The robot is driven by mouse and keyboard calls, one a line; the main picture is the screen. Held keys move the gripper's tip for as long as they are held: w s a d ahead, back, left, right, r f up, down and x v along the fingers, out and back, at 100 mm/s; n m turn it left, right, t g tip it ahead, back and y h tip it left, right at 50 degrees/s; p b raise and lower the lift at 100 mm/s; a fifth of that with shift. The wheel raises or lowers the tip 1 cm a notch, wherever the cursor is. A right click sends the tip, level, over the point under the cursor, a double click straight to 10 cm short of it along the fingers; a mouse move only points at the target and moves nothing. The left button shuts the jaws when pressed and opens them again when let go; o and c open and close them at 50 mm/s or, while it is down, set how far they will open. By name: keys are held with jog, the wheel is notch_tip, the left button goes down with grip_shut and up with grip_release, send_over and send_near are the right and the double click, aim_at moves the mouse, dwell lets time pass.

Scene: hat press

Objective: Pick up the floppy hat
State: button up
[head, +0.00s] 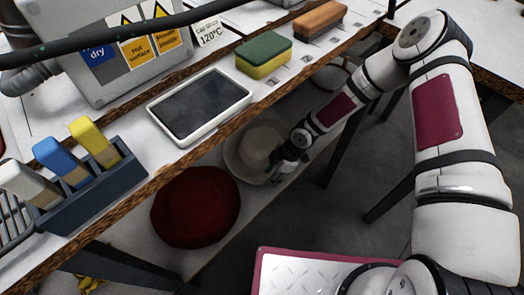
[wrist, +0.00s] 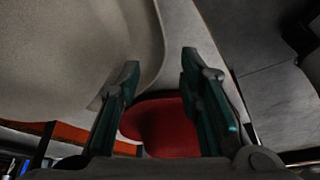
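A cream hat (head: 251,146) with a wide brim lies on the lower shelf under the workbench. A dark red hat (head: 195,207) lies on the same shelf in front of it. Which one is the floppy hat I cannot tell. My gripper (head: 276,178) is at the right front edge of the cream hat. In the wrist view the cream hat (wrist: 75,50) fills the upper left, and its rim curves between the two green-padded fingers (wrist: 160,65). The fingers are apart. Whether they touch the brim I cannot tell. The red hat (wrist: 165,128) shows beyond, between the fingers.
The bench top above the hats holds a dark tablet (head: 200,104), a green-yellow sponge (head: 263,55), an orange-brown block (head: 320,19) and a rack (head: 85,195) with coloured handles. A grey machine (head: 110,45) stands behind. Dark legs stand near my arm; grey floor is open at right.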

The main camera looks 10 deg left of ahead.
jog(key=b+x, duration=0.1)
jog(key=x, duration=0.1)
jog(key=b+x, duration=0.2)
jog(key=x, duration=0.1)
jog(key=shift+d+f, duration=0.2)
jog(key=shift+f, duration=0.05)
jog(key=shift+r, duration=0.1)
grip_shut()
